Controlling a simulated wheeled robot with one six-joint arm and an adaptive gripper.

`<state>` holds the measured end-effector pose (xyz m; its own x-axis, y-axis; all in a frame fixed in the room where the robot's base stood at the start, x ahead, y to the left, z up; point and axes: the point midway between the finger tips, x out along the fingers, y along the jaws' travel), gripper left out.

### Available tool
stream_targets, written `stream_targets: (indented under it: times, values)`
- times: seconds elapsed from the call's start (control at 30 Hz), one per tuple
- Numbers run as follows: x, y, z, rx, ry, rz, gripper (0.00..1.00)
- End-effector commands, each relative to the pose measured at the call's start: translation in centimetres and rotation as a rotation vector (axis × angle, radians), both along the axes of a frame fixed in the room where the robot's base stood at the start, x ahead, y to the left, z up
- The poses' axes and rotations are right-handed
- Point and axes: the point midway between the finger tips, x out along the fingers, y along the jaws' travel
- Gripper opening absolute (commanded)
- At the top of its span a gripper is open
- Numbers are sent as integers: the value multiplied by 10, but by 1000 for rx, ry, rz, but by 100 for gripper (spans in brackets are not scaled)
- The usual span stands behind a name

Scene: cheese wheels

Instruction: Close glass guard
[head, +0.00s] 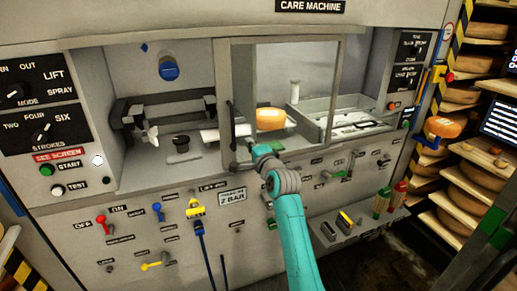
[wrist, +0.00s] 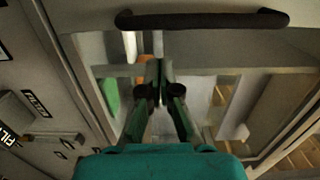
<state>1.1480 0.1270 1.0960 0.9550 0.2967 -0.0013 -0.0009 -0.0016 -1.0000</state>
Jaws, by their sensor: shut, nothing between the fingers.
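The glass guard (head: 300,60) is a grey-framed clear pane in front of the middle of the care machine's bay. The bay's left part stands uncovered. A dark upright handle (head: 232,125) is on the guard's left frame post; in the wrist view the black handle (wrist: 200,18) crosses the top. My gripper (head: 242,146) is near the handle's lower end in the head view. In the wrist view my gripper (wrist: 162,62) has its fingertips together, empty, below the handle in the picture and apart from it there.
An orange cheese wheel (head: 270,118) sits behind the pane. A grey tray (head: 310,118) lies to its right, and a clamp fixture (head: 150,132) is in the left bay. Switches and levers, including a yellow one (head: 195,208), stick out below. Cheese shelves (head: 470,130) stand at right.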

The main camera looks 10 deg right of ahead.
Motion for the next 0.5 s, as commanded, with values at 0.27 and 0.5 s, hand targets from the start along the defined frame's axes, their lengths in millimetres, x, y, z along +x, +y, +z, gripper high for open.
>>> stream_targets:
  times: [0.27, 0.5]
  values:
    - [-2, 24, 0, -1, -1, 0, 0]
    - [-2, 25, 0, 0, -1, 0, 0]
